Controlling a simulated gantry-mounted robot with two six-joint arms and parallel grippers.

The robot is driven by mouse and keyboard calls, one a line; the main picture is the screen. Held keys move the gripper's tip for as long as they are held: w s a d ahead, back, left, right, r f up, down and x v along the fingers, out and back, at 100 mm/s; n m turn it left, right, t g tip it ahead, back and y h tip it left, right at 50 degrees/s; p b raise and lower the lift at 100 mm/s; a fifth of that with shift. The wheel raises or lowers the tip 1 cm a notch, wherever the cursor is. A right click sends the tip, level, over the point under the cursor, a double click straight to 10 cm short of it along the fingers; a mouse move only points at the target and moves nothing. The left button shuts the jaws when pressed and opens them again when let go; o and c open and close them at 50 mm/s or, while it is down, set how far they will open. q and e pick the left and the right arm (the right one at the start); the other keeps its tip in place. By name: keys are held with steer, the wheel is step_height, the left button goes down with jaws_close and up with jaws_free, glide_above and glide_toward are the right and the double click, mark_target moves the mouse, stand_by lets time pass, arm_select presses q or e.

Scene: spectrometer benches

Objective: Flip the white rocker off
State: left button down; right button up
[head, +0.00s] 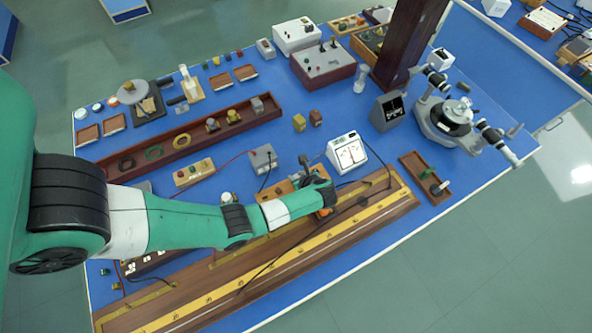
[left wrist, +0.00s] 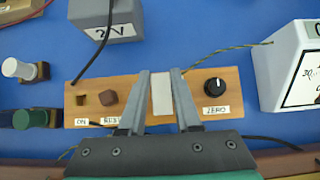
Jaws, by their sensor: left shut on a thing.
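A low wooden box (left wrist: 235,82) lies below my left gripper (left wrist: 161,74) in the left wrist view. A white rectangular piece, which looks like the white rocker (left wrist: 161,94), stands between the two grey fingers. The fingers are shut on it, one at each side. Its tilt is hard to tell from above. In the head view my left arm covers part of the wooden box (head: 279,190). My right gripper is not in view.
A grey box marked V (left wrist: 107,20) and a white-faced meter (left wrist: 292,65) stand close beside the box. Black cables (head: 262,272) run over the long wooden rail board (head: 370,215) in front.

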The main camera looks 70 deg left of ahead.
arm_select(q)
steer(key=c, duration=0.6)
jaws_free()
steer(key=p+v, duration=0.2)
steer(key=v, duration=0.9)
steer(key=shift+r+p, duration=0.3)
steer(key=shift+p, duration=0.05)
